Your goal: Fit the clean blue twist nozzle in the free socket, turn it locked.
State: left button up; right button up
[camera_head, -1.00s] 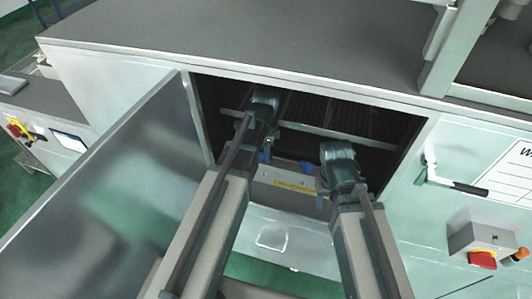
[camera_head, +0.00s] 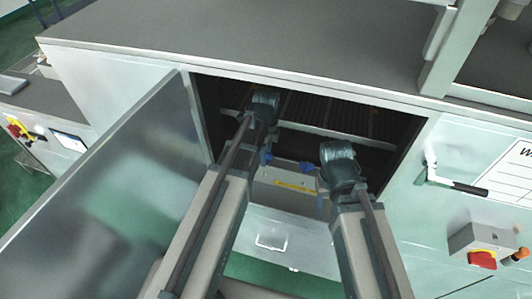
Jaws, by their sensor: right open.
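Several small blue parts show inside the open cabinet, one at the left (camera_head: 265,158) and one further right (camera_head: 306,167), by the grey unit with a yellow strip (camera_head: 297,187). They are too small to tell which is the clean nozzle, and I cannot make out the free socket. My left gripper (camera_head: 264,102) reaches deep into the cabinet opening, above and behind the left blue part; its jaws cannot be made out. My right gripper (camera_head: 338,165) is open in the right half of the opening, beside the grey unit. Its fingertips and anything under it are hidden.
The cabinet door (camera_head: 110,190) stands open at the left. A dark worktop (camera_head: 250,40) lies above the opening. A white handle lever (camera_head: 450,180) and a red switch (camera_head: 482,260) sit on the right front. A slatted rack (camera_head: 320,110) is at the back inside.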

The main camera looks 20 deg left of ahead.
pick_arm(q)
jog(key=shift+r, duration=0.2)
notch_tip(320, 180, up, 7)
jog(key=p, duration=0.7)
jog(key=shift+r+p, duration=0.15)
jog(key=shift+p, duration=0.15)
jog(key=shift+s+d+f+b, duration=0.3)
jog(key=shift+s+d+f+n+y+b, duration=0.2)
jog(key=shift+s+d+f+n+b, duration=0.85)
jog(key=shift+s+d+n, duration=1)
jog(key=shift+s+d+f+n+y+b, duration=0.2)
jog(key=shift+s+d+f+n+b, duration=0.95)
jog(key=shift+s+n, duration=1.5)
jog(key=shift+s+d+f+n+y+b, duration=0.2)
jog(key=shift+s+d+f+n+b, duration=0.7)
jog(key=shift+s+d+n, duration=1.4)
jog(key=shift+w+a+n, duration=0.15)
jog(key=shift+a+n, duration=0.15)
jog(key=shift+a, duration=0.2)
